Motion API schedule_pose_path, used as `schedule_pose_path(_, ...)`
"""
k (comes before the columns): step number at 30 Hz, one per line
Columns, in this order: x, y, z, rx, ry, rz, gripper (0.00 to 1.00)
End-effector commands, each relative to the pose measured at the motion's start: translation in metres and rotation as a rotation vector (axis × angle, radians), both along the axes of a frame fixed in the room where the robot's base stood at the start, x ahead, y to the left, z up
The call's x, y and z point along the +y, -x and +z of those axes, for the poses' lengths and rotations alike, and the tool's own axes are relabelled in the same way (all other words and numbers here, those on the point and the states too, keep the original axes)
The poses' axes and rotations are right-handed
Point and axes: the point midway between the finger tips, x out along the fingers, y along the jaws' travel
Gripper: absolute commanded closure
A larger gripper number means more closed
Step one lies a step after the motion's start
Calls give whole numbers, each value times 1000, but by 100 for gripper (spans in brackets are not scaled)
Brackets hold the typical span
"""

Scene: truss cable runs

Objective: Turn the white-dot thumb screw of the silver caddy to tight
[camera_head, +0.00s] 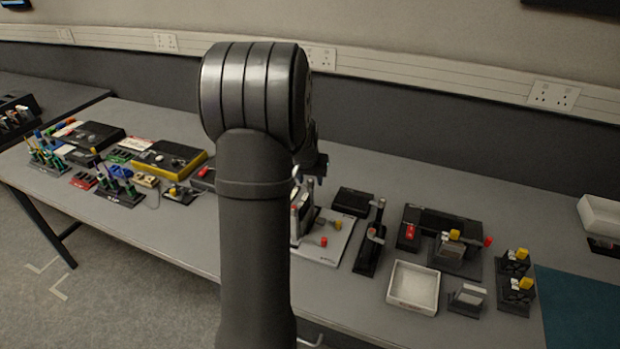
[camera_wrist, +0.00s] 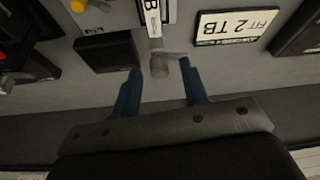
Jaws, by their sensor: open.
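My gripper (camera_wrist: 160,67) is open, with its two blue fingers apart in the wrist view. A small grey knob (camera_wrist: 158,68) shows between the fingertips, below a pale upright part with a "B" label (camera_wrist: 153,15). I cannot tell whether this is the thumb screw of the silver caddy, or whether the fingers touch it. No white dot is readable. In the head view my gripper (camera_head: 318,172) is mostly hidden behind my arm, above pale upright parts (camera_head: 299,215) on a light plate. Those parts are partly hidden too.
A "FIT 2 TB" card (camera_wrist: 237,27) and a dark block (camera_wrist: 107,51) lie near the fingers in the wrist view. In the head view, a white tray (camera_head: 414,286), a black stand (camera_head: 369,253) and yellow-knobbed fixtures (camera_head: 515,275) stand to the right. Boxes and tools crowd the left.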

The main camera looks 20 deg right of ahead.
Motion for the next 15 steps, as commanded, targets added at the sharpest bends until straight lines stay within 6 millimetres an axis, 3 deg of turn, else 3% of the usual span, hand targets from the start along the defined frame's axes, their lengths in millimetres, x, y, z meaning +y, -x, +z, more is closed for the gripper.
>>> schedule_pose_path(2, 0, 0, 0, 0, 0, 0, 59)
schedule_pose_path(9, 0, 0, 0, 1, -1, 0, 100)
schedule_pose_path(15, 0, 0, 0, 1, -1, 7, 100)
